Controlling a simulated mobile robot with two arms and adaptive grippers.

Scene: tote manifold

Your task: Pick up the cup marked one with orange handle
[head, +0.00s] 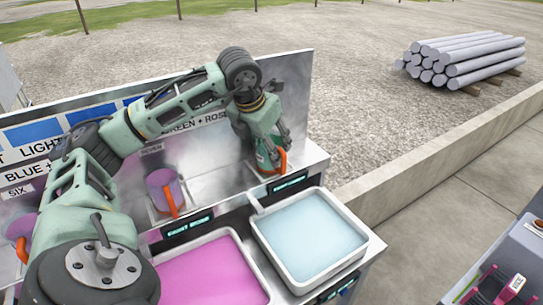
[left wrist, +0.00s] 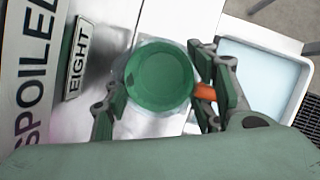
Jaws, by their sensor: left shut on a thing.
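My left gripper (head: 270,147) is shut around a green cup (head: 264,158) with an orange handle (head: 282,161), at the right end of the metal counter. The left wrist view looks down into the green cup (left wrist: 160,78), with fingers on both sides and the orange handle (left wrist: 205,92) at the right-hand fingers. A plate reading EIGHT (left wrist: 76,57) is beside this cup. I cannot tell whether the cup is off the counter. No mark reading one is legible. My right gripper is not in view.
A purple cup (head: 160,183) with an orange handle stands left under the SEVEN label (head: 152,149); another (head: 18,226) is near SIX (head: 75,193). A pale blue tray (head: 258,232) and a pink tray (head: 262,287) are in front. A metal backboard (head: 290,85) rises behind.

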